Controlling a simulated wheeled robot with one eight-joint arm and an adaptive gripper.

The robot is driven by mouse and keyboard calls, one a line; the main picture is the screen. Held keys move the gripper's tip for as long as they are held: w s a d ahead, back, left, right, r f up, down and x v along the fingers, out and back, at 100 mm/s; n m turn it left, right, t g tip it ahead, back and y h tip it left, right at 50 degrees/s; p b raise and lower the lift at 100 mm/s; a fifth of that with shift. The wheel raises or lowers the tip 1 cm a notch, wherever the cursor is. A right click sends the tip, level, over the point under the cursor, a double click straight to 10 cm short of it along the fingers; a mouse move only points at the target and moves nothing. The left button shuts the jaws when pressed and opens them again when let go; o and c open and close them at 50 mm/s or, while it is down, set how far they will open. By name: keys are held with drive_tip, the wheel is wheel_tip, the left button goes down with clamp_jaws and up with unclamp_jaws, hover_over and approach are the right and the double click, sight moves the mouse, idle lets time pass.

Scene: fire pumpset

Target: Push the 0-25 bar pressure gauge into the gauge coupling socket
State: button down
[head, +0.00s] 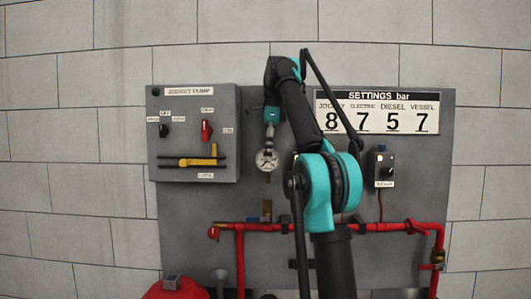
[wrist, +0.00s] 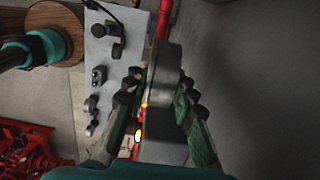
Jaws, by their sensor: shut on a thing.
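The pressure gauge (head: 267,160) has a round white dial and hangs upright with its stem down in the head view. My gripper (head: 270,138) comes from above and is shut on the gauge. In the wrist view the gauge's grey metal case (wrist: 166,66) sits between the fingers of my gripper (wrist: 160,88). A brass-coloured fitting (head: 267,208), which looks like the gauge coupling socket, stands at the red pipe below the gauge. A gap shows between the stem and this fitting. I cannot make out the socket in the wrist view.
A grey jockey pump control box (head: 231,166) with switches and a yellow handle is close left of the gauge. A red pipe (head: 385,227) runs across the panel below. A small switch box (head: 380,166) is at the right. A settings sign (head: 375,97) hangs above.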

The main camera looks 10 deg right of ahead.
sight(269, 171)
drive_tip(key=shift+f, duration=4.2)
drive_tip(key=c, duration=1.2)
unclamp_jaws()
